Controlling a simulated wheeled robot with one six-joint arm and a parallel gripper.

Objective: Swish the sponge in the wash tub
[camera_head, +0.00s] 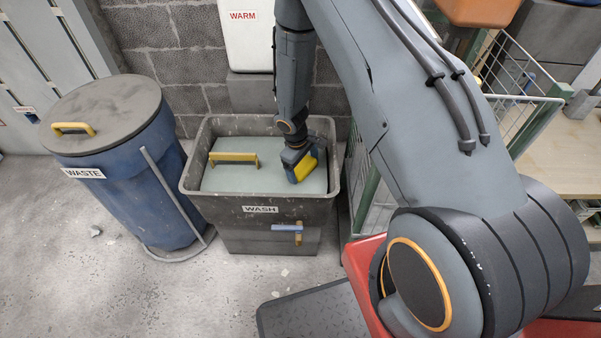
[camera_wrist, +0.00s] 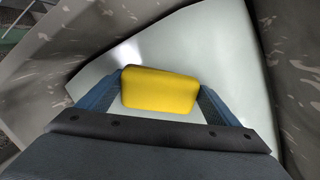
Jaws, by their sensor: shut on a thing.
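The wash tub (camera_head: 262,222) is a dark grey bin labelled WASH, and its pale surface lies inside the rim. My gripper (camera_head: 303,168) is at the right part of the tub, over or at that surface. It is shut on the yellow sponge (camera_head: 305,165). In the wrist view the sponge (camera_wrist: 160,90) sits between the two blue fingers of my gripper (camera_wrist: 158,93), with the pale surface (camera_wrist: 200,45) behind it. I cannot tell whether the sponge touches the surface.
A yellow handle (camera_head: 233,157) stands in the tub's left part. A lidded blue WASTE bin (camera_head: 120,190) stands to the left. A white WARM box (camera_head: 248,45) is on the wall behind. A wire cage (camera_head: 515,100) is to the right.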

